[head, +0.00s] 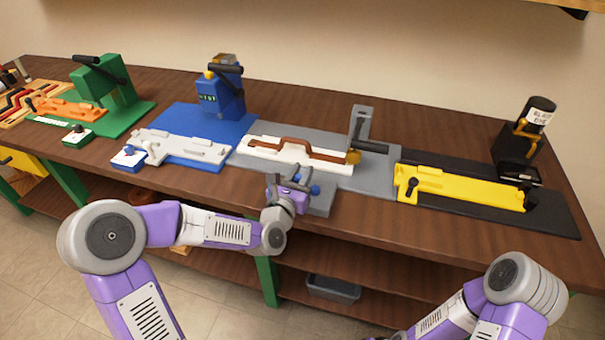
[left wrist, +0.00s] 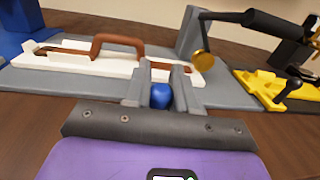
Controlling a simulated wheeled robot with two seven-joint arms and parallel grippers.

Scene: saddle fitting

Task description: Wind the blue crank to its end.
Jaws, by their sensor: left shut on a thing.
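The blue crank's round knob (left wrist: 160,95) shows between the two grey fingers of my left gripper (left wrist: 158,84) in the left wrist view. The fingers are shut on it. In the head view my left gripper (head: 291,186) is at the front edge of the grey fixture (head: 375,180), and a blue part (head: 315,189) shows just right of it. The rest of the crank is hidden by the gripper, so its angle cannot be told. A white slide (head: 262,154) with a brown handle (head: 310,149) lies on the fixture behind the gripper. My right gripper is outside the head view.
A grey post with a black lever (head: 372,145) and a brass tip stands at the fixture's back right. A yellow fixture (head: 460,190) is to the right, a blue station (head: 213,118) to the left. A grey bin (head: 333,289) sits on the lower shelf.

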